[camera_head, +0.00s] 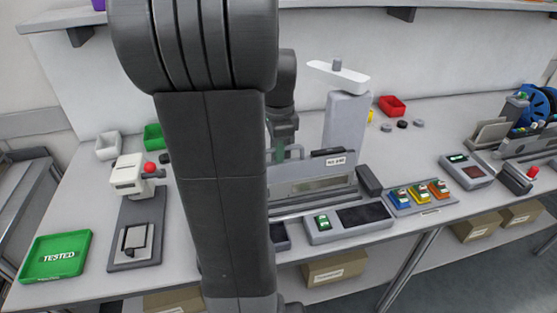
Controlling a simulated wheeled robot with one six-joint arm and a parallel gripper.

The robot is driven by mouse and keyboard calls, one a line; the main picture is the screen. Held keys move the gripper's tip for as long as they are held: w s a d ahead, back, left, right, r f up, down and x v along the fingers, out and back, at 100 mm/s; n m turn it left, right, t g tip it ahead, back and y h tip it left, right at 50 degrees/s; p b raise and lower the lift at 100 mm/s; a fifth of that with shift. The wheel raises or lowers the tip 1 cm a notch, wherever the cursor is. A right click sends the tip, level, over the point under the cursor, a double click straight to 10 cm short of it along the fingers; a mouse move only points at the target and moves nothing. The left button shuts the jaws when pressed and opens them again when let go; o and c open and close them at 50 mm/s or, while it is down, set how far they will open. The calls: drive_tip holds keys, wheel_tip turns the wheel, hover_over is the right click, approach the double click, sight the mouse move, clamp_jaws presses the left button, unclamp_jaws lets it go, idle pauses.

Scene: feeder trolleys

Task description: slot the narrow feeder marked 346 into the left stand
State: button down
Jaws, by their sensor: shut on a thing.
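My gripper (287,152) shows only in part behind my own dark arm, near the middle of the view. It is shut, at the upper left end of a long, flat grey feeder (281,178) with a pale label that is too small to read with certainty. The feeder is upright over the left stand (368,180), a low grey fixture on the bench. My arm hides the feeder's left end and part of the stand. I cannot tell whether the feeder is fully seated in a slot or just above it.
A panel with a green display (323,222) lies in front of the stand. Right of it are a tray of coloured blocks (403,209) and another stand with blue reels (512,146). A green TESTED tray (36,272) and a press-like device (130,178) are at left.

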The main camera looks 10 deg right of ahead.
wheel_tip(320, 180, up, 8)
drive_tip(key=shift+r, duration=0.1)
drive_tip(key=t+b, duration=0.2)
drive_tip(key=b, duration=0.5)
hover_over(290, 167)
drive_tip(key=a, duration=0.3)
wheel_tip(290, 167, down, 6)
drive_tip(key=shift+s+d+f, duration=0.1)
drive_tip(key=shift+f, duration=0.05)
drive_tip(key=shift+s+f+b, duration=0.2)
drive_tip(key=shift+f+b, duration=0.25)
drive_tip(key=shift+b, duration=0.05)
drive_tip(key=shift+r+p, duration=0.1)
drive_tip(key=shift+p, duration=0.2)
drive_tip(key=shift+f+b, duration=0.5)
drive_tip(key=shift+f, duration=0.6)
idle(1.3)
drive_tip(key=shift+d+p, duration=0.55)
drive_tip(key=shift+d, duration=0.85)
drive_tip(key=c, duration=1.4)
unclamp_jaws()
